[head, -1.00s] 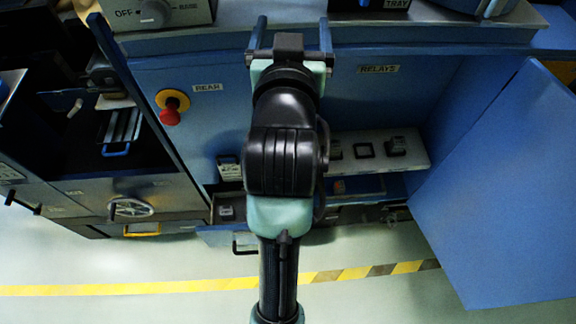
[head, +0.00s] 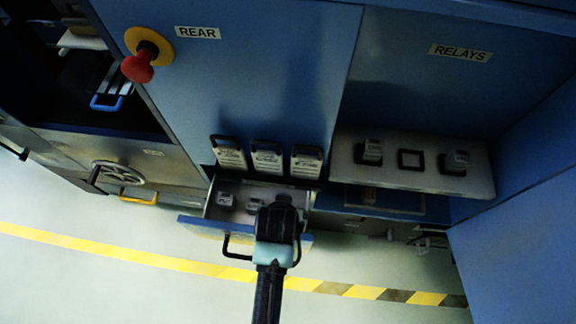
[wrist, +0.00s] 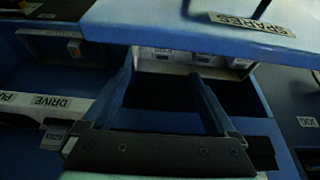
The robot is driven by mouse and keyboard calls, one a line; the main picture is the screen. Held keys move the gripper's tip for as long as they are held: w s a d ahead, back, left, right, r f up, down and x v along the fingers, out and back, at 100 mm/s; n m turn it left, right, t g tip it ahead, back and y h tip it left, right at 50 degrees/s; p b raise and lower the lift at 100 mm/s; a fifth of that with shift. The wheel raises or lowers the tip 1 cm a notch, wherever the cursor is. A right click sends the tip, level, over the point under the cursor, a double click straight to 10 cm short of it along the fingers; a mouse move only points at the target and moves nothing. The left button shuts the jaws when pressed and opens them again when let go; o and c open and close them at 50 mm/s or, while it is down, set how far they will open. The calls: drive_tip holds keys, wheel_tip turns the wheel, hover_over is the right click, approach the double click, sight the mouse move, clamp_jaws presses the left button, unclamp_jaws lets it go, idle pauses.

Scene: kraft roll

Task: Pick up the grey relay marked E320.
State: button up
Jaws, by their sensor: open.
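Grey relays show in several places, but I cannot read E320 on any of them. In the wrist view pale relay tops (wrist: 200,58) lie in a row inside the drawer labelled SPARES (wrist: 170,22). My gripper (wrist: 163,72) is open and empty, its fingers pointing towards them. My arm hides part of the drawer.
The relay shelf (head: 345,176) has an empty square socket (head: 411,159). Three tagged holders (head: 267,157) line the panel above the drawer. A red knob (head: 138,66) sticks out at upper left. A blue door (head: 520,250) stands at right. The floor in front is clear.

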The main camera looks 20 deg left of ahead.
drive_tip(key=shift+a+b+x, duration=0.2)
drive_tip(key=shift+b+x, duration=1.55)
drive_tip(key=shift+x, duration=4.1)
drive_tip(key=shift+s, duration=0.15)
clamp_jaws()
drive_tip(key=shift+r, duration=0.1)
